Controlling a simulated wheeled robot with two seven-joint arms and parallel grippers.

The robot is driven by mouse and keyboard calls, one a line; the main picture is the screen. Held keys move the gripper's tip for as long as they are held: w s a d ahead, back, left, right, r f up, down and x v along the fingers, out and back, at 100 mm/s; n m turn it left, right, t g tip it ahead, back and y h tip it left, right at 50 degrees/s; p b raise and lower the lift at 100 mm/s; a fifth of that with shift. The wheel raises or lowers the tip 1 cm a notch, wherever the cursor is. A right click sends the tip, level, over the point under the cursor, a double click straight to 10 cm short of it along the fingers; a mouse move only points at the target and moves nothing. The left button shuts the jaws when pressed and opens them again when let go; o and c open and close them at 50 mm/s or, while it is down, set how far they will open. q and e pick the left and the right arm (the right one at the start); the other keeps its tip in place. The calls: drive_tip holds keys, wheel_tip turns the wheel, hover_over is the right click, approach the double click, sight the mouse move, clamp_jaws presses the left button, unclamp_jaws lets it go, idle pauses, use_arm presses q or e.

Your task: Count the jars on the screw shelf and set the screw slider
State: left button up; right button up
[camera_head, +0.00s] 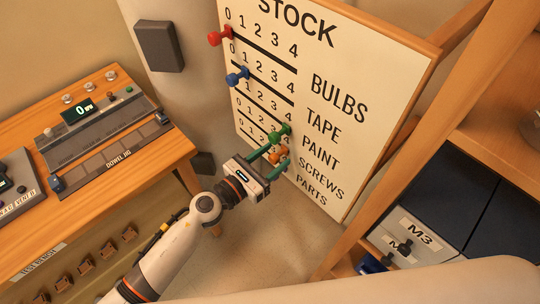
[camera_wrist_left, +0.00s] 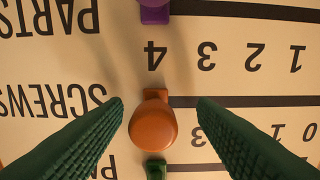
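The stock board (camera_head: 365,100) stands ahead, with slotted rows numbered 0 to 4. The orange slider (camera_head: 278,155) shows large in the left wrist view (camera_wrist_left: 153,124), at the "4" end of its slot, beside the upside-down word SCREWS. My left gripper (camera_head: 272,158) is open at the board. In the wrist view its green fingers stand on both sides of the orange knob, with visible gaps. My right gripper is out of view. No jars can be made out; a greyish rounded thing (camera_head: 533,126) is cut off at the right edge.
Red (camera_head: 220,37) and blue (camera_head: 237,77) sliders sit near 0. The green slider (camera_head: 279,134) is at the 4 end, close to my gripper. A purple slider (camera_wrist_left: 154,11) is near too. A wooden bench (camera_head: 165,160) stands left; shelving with M3 bins (camera_head: 419,233) stands right.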

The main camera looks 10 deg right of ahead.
use_arm(q)
drive_tip(key=o, duration=0.8)
drive_tip(key=shift+c, duration=0.2)
drive_tip(key=shift+s+a, duration=0.15)
drive_tip(key=shift+a, duration=0.1)
drive_tip(key=shift+b+v, duration=0.55)
drive_tip(key=shift+v, duration=1.9)
drive_tip(key=b+v, duration=0.1)
drive_tip(key=v, duration=0.3)
